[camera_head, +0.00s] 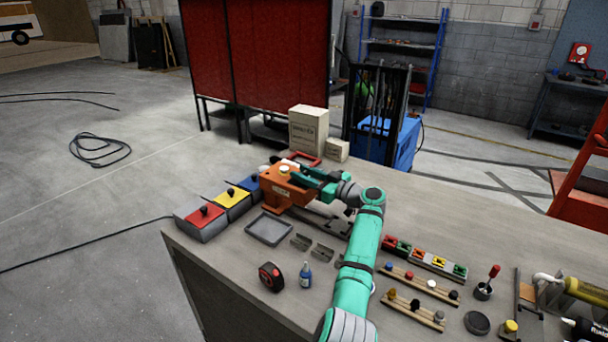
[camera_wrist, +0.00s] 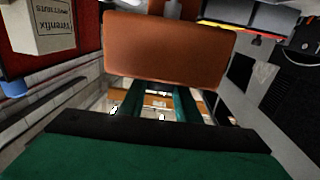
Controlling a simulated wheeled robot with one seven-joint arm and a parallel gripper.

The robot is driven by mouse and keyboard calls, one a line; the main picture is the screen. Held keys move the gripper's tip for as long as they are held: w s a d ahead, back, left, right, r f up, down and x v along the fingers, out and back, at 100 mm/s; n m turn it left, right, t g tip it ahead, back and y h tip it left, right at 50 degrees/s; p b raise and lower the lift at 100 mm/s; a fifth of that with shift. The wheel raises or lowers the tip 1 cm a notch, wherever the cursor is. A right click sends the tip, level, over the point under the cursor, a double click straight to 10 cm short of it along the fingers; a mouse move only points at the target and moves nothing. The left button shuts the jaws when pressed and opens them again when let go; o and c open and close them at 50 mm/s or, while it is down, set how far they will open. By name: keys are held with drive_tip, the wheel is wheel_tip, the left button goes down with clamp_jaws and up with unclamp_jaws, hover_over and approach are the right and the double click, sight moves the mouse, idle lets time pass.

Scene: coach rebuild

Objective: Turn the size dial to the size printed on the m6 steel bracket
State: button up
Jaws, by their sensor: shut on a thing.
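An orange machine (camera_head: 278,189) stands at the back left of the workbench, with a pale round piece on top. My gripper (camera_head: 302,178) is at its right side. In the wrist view the machine's orange body (camera_wrist: 165,48) fills the upper middle, and my gripper's fingers (camera_wrist: 158,103) reach in below it. They are shut on a small part there, apparently the size dial. Its setting cannot be read. Two grey steel brackets (camera_head: 300,241) (camera_head: 322,253) lie on the bench in front of the machine. Their printed sizes are too small to read.
A grey tray (camera_head: 269,229) lies before the machine. Red, yellow and blue boxes with black knobs (camera_head: 203,212) stand at left. A tape measure (camera_head: 271,277) and blue bottle (camera_head: 305,275) are in front. Cartons (camera_head: 308,131) stand behind; racks of small parts (camera_head: 418,281) lie at right.

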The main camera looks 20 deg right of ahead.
drive_tip(key=shift+n+g+y, duration=0.4)
drive_tip(key=shift+y, duration=0.1)
idle(0.3)
drive_tip(key=o, duration=1)
drive_tip(key=shift+w, duration=0.1)
drive_tip(key=shift+o, duration=0.2)
drive_tip(key=v, duration=1)
drive_tip(key=shift+s+d, duration=0.25)
drive_tip(key=shift+s, duration=0.05)
drive_tip(key=shift+d, duration=0.1)
